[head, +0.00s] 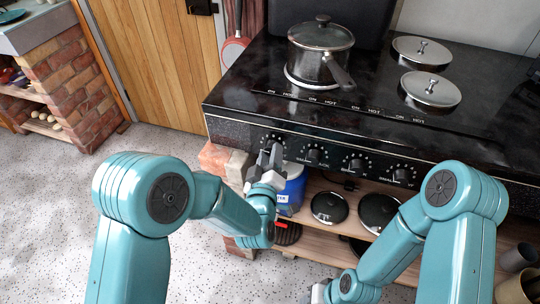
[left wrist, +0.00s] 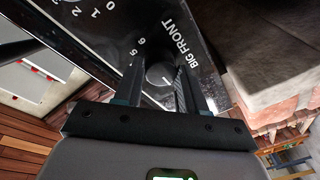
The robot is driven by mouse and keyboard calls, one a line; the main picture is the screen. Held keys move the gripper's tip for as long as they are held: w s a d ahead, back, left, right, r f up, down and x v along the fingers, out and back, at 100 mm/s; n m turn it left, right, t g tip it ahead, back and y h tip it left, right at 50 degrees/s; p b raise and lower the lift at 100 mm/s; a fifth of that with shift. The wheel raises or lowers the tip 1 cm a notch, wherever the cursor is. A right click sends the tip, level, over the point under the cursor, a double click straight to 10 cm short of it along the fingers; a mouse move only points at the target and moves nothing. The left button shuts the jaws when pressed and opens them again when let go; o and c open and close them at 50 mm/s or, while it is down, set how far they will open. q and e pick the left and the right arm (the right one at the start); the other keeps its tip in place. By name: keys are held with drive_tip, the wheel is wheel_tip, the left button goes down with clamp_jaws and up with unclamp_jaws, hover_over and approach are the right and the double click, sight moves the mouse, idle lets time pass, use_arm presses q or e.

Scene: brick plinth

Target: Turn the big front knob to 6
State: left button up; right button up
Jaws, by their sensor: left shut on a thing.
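The big front knob (left wrist: 158,76) is a round dark knob on the black stove panel, with the label BIG FRONT and white digits beside it in the left wrist view. A short white line shows on its face; I cannot tell which digit it points at. My left gripper (left wrist: 155,90) is shut on the knob, one finger on each side. In the head view my left gripper (head: 273,155) is at the leftmost knob of the front panel and hides most of it. My right gripper (head: 320,292) is low at the bottom edge, mostly hidden by my arm.
More knobs (head: 357,163) line the panel to the right. A lidded pot (head: 320,62) and two covered burners (head: 430,89) are on the stove (head: 255,90). Below, a shelf (head: 305,210) holds a blue tub (head: 291,190) and dark lids (head: 329,207). Bricks (head: 225,160) stand left of it.

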use_arm(q)
drive_tip(key=m+h+b, duration=0.1)
drive_tip(key=m+b, duration=1)
drive_tip(key=m+t+h+b, duration=0.1)
drive_tip(key=m+b, duration=0.4)
drive_tip(key=m, duration=0.1)
drive_tip(key=shift+w+a+f+h, duration=0.1)
drive_tip(key=shift+a+f+h, duration=0.1)
drive_tip(key=shift+h, duration=0.1)
drive_tip(key=m+h+b, duration=0.1)
drive_tip(key=m+b, duration=0.1)
drive_tip(key=m, duration=0.3)
drive_tip(key=shift+b, duration=0.4)
drive_tip(key=m+b, duration=0.1)
drive_tip(key=m, duration=0.2)
drive_tip(key=m+h, duration=0.1)
drive_tip(key=m, duration=0.2)
drive_tip(key=shift+a+r+m+g+h+b, duration=0.15)
drive_tip(key=shift+m+g+h+b, duration=0.15)
drive_tip(key=shift+g+b, duration=0.1)
drive_tip(key=m+g, duration=0.1)
drive_tip(key=m, duration=0.5)
drive_tip(key=shift+a+r, duration=0.1)
drive_tip(key=shift+r, duration=0.05)
drive_tip(key=m, duration=0.4)
drive_tip(key=shift+w+m+g, duration=0.1)
drive_tip(key=shift+m+g, duration=0.2)
drive_tip(key=shift+g, duration=0.1)
